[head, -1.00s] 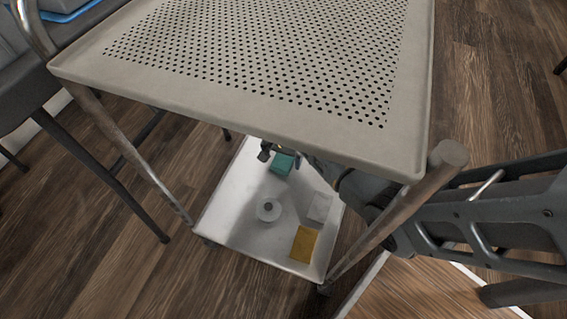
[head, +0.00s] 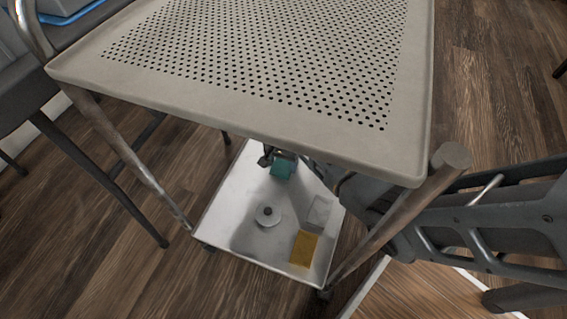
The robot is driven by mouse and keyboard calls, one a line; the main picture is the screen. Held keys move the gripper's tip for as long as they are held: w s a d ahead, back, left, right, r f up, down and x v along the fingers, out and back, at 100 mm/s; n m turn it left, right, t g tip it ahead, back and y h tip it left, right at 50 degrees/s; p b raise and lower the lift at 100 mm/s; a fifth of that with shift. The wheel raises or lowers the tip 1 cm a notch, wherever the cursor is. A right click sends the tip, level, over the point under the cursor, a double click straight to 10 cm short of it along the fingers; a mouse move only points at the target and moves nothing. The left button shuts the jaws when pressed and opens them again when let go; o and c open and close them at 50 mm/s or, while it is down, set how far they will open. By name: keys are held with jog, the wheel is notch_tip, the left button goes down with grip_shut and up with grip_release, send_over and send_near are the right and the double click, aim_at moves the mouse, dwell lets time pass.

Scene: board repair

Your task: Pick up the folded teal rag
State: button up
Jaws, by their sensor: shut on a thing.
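The folded teal rag (head: 282,170) is at the back of the cart's lower shelf (head: 232,218), just below the near edge of the upper tray. My gripper (head: 276,160) is at the rag and shut on it. The gripper is small in the view and partly hidden under the upper tray. I cannot tell how far the rag is from the shelf surface. My arm reaches in under the tray from the right.
On the lower shelf are a round white disc with a dark centre (head: 268,214), a pale square piece (head: 319,211) and a yellow folded cloth (head: 304,248). The perforated upper tray (head: 235,118) overhangs the shelf. Metal posts (head: 395,220) stand at the cart's corners.

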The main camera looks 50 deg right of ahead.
aim_at(282, 165)
jog(key=shift+r+p, duration=0.4)
jog(key=shift+r, duration=0.15)
notch_tip(282, 165, up, 4)
jog(key=shift+f+p, duration=0.2)
jog(key=shift+p, duration=1)
jog(key=s+d+r+p, duration=0.5)
jog(key=s+d+r, duration=0.1)
jog(key=d, duration=0.3)
jog(key=shift+s+r, duration=0.15)
jog(key=shift+s, duration=0.45)
jog(key=shift+d, duration=0.1)
